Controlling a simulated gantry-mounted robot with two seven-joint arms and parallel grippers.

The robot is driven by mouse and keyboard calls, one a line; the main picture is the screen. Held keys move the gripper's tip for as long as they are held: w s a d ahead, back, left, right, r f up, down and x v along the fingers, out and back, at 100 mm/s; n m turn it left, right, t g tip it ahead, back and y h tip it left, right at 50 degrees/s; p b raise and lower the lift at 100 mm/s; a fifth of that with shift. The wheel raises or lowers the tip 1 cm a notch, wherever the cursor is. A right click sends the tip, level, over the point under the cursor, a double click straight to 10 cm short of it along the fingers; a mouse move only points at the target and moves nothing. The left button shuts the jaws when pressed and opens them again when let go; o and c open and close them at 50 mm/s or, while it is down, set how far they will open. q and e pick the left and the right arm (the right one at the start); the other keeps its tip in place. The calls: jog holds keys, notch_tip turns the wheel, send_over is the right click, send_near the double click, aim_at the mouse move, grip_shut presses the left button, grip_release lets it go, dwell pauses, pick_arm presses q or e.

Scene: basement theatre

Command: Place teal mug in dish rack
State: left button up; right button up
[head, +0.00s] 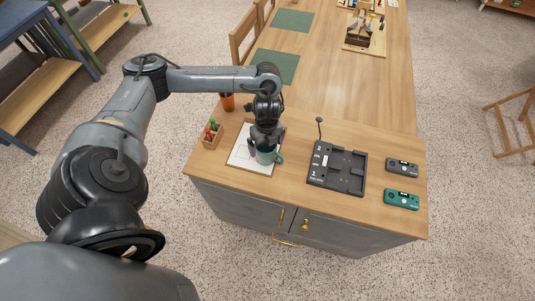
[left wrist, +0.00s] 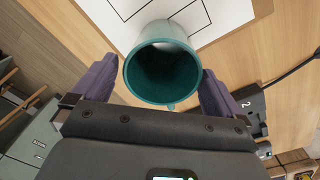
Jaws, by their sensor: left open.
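The teal mug (head: 267,158) stands upright on a white sheet with black lines (head: 242,150) near the table's front left. Its handle points right in the head view. In the left wrist view I look into the mug's open mouth (left wrist: 161,72). My left gripper (head: 266,149) is open and reaches down over the mug. Its two purple fingers lie on either side of the mug in the wrist view, with the jaws not closed on it. My right gripper is not in view. I cannot make out a dish rack in either view.
A black numbered tray (head: 323,178) with a thin stalk lies right of the mug. A grey device (head: 402,168) and a green device (head: 401,199) lie farther right. A small wooden box (head: 212,136) and an orange cup (head: 227,102) stand left.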

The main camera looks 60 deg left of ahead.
aim_at(266, 152)
pick_arm(q)
jog(key=shift+d+f+b, duration=0.15)
jog(key=shift+f+b, duration=0.15)
jog(key=shift+f, duration=2.45)
jog(key=shift+c, duration=0.3)
jog(key=c, duration=1.1)
jog(key=shift+r, duration=0.1)
jog(key=shift+c, duration=0.2)
